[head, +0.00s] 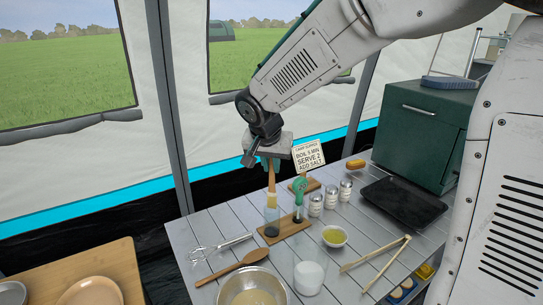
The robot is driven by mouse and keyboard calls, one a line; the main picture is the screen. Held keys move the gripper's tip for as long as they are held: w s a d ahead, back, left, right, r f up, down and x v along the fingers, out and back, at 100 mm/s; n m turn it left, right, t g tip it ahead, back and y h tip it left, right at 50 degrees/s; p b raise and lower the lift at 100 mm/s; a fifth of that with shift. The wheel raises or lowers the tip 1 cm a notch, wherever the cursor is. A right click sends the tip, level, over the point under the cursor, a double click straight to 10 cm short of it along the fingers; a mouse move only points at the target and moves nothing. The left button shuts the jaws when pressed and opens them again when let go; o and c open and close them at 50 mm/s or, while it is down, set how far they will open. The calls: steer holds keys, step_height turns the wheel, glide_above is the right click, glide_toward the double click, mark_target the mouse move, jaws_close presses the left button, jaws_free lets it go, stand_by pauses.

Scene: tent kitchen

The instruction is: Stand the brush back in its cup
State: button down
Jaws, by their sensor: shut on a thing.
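A brush (271,190) with a light wooden handle hangs upright below my gripper (268,164) in the head view. My gripper is shut on the upper end of the brush and points down. Directly below and in line with the brush is a pale, see-through cup (271,222) with a dark lower part. It stands at the left end of a small wooden board (287,231). The brush's lower end overlaps the cup in the picture. I cannot tell how deep it sits inside.
A green-handled tool (298,187) stands close right of the cup. Shakers (315,205), a bowl of yellow liquid (334,236), a glass (309,276), tongs (378,265), a wooden spoon (232,267), a whisk (218,245) and a metal bowl (252,290) surround it. A recipe card (308,154) stands behind.

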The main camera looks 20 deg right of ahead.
mark_target(272, 183)
steer(key=shift+f, duration=2.6)
steer(key=c, duration=1.3)
jaws_free()
steer(key=v, duration=0.7)
steer(key=shift+s+a+r, duration=0.15)
steer(key=shift+r, duration=0.2)
